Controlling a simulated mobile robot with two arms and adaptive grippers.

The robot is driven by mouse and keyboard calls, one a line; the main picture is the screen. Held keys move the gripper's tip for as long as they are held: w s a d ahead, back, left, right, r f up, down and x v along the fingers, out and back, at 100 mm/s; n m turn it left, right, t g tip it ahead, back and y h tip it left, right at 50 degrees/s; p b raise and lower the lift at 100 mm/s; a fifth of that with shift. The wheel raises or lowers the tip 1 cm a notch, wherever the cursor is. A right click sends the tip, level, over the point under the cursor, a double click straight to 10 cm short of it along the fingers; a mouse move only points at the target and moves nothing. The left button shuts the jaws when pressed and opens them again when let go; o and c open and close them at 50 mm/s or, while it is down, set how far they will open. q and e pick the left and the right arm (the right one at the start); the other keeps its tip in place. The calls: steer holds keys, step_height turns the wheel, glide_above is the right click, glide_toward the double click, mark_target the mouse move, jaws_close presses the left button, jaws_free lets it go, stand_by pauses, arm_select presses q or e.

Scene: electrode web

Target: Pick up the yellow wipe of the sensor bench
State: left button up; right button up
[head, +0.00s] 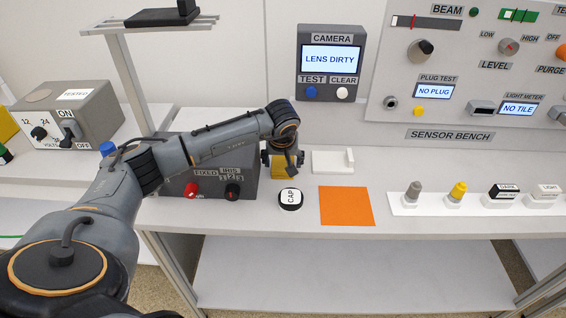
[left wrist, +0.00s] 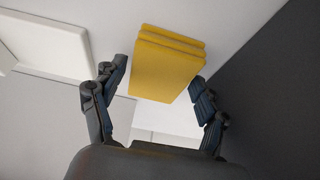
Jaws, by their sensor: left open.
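The yellow wipe (head: 278,167) lies on the sensor bench, partly hidden behind my left gripper in the head view. In the left wrist view the wipe (left wrist: 167,64) looks like a folded yellow stack of layers. My left gripper (head: 291,165) points down at it. In the left wrist view the left gripper (left wrist: 158,82) is open, with a finger on each side of the wipe's near end. I cannot tell whether the fingers touch it. My right gripper is not in view.
A dark grey box (head: 215,180) stands close left of the wipe. A white holder (head: 333,161) is to its right. The camera unit (head: 330,88) is on the wall behind.

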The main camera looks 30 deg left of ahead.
mark_target(283, 164)
arm_select(q)
steer(key=c, duration=0.7)
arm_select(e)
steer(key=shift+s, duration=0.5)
arm_select(q)
steer(key=shift+r, duration=0.1)
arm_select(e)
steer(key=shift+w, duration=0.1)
arm_select(q)
steer(key=shift+r, duration=0.5)
step_height(283, 164, up, 17)
steer(key=b, duration=0.2)
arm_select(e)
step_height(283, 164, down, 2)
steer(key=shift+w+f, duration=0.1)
